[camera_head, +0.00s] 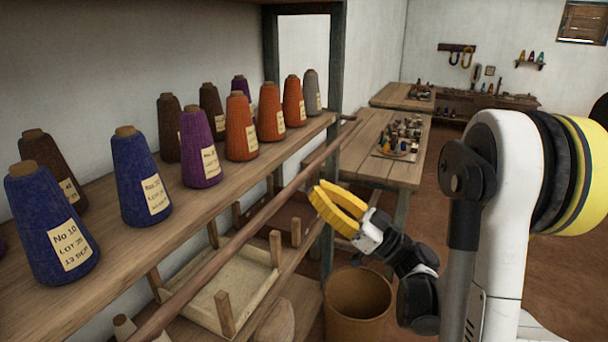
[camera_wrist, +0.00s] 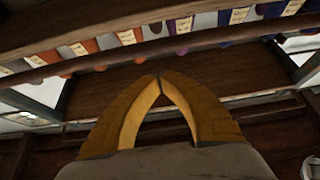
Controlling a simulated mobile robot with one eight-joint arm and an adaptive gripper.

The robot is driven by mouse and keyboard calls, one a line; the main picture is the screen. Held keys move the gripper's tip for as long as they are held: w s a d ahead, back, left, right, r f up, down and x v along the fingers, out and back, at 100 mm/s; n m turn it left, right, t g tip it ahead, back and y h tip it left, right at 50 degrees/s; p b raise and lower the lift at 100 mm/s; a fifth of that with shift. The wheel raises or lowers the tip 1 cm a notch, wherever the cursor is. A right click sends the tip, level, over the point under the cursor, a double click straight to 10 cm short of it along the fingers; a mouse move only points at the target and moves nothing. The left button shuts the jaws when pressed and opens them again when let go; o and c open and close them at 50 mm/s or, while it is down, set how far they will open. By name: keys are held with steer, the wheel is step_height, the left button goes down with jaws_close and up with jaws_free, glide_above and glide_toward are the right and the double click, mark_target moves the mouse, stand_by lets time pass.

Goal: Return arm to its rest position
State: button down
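My gripper (camera_head: 319,190) has yellow fingers and hangs in front of the shelf rack, right of the lower shelf and above a brown bin. Its fingers point left toward the rack. In the wrist view my gripper (camera_wrist: 160,77) has its two fingertips together, with a narrow gap between the fingers lower down and nothing held there. My white and black arm stands at the right of the head view.
Yarn cones, including a blue one (camera_head: 137,178) and an orange one (camera_head: 240,128), stand on the upper shelf (camera_head: 112,246). A wooden rail (camera_head: 262,217) runs along its front. The bin (camera_head: 357,311) is below my gripper. Wooden tables (camera_head: 361,160) stand behind.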

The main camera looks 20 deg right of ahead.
steer(key=s+a+f+m+g+h, duration=0.2)
steer(key=a+f+m+g+h, duration=0.1)
steer(key=a+f+g+h, duration=0.25)
steer(key=s+a+f+m+g+h, duration=0.2)
steer(key=s+a+f+g, duration=0.15)
steer(key=a+f, duration=0.4)
steer(key=s+d+f+m+h, duration=0.1)
steer(key=s+d+h, duration=0.1)
steer(key=s+h, duration=0.2)
steer(key=s+d+m+g+h, duration=0.1)
steer(key=s+d+m+h, duration=0.1)
steer(key=s, duration=0.5)
steer(key=shift+s+d+f+h, duration=0.4)
steer(key=shift+d+h, duration=0.15)
steer(key=shift+h, duration=0.7)
